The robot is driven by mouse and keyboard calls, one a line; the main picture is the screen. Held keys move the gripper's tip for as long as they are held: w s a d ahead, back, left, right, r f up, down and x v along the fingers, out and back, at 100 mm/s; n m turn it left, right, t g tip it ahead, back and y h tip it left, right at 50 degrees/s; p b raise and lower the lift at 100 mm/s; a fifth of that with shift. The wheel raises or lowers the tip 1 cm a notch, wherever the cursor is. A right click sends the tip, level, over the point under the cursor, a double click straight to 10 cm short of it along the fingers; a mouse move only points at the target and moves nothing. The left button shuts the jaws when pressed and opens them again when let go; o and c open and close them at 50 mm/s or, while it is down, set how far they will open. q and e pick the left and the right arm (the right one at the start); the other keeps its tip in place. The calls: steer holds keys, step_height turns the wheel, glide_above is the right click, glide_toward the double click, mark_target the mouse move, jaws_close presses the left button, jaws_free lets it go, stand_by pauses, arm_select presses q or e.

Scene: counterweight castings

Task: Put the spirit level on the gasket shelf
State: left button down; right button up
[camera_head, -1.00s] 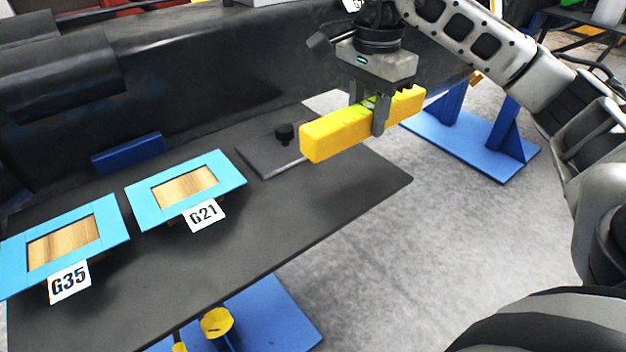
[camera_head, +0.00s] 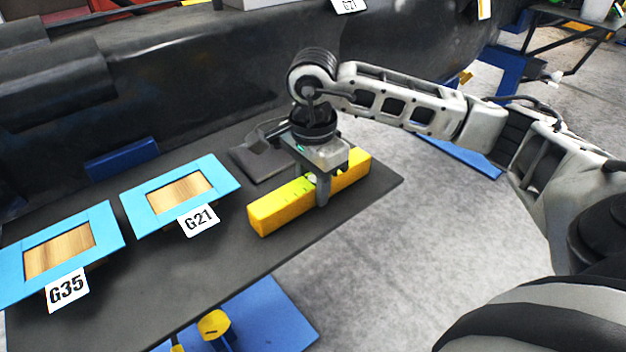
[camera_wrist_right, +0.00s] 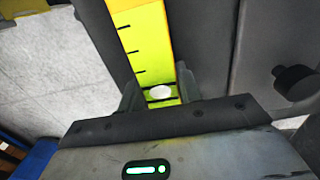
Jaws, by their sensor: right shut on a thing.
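The spirit level (camera_head: 278,208) is a long yellow bar with a green-yellow face. My right gripper (camera_head: 320,190) is shut on it near its middle, coming from above. The level also shows between the fingers in the right wrist view (camera_wrist_right: 140,40), with black marks and a white round spot. The gasket shelf (camera_head: 215,265) is the dark flat top with the blue-framed gaskets. The level is over its right part, very low; I cannot tell whether it touches the surface. My left gripper is not in view.
Two light-blue frames lie on the left of the shelf, labelled G35 (camera_head: 68,288) and G21 (camera_head: 199,220). A dark plate (camera_head: 258,164) lies behind the level; a black knob (camera_wrist_right: 296,83) shows in the wrist view. The shelf's front strip is bare. Grey floor lies beyond its edge.

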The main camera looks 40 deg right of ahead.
mark_target(313, 179)
steer(key=o, duration=0.9)
steer(key=shift+f, duration=0.1)
steer(key=shift+c, duration=0.2)
steer(key=o, duration=0.4)
steer(key=shift+c, duration=0.2)
steer(key=shift+r, duration=0.25)
step_height(313, 179, up, 12)
steer(key=shift+f, duration=0.1)
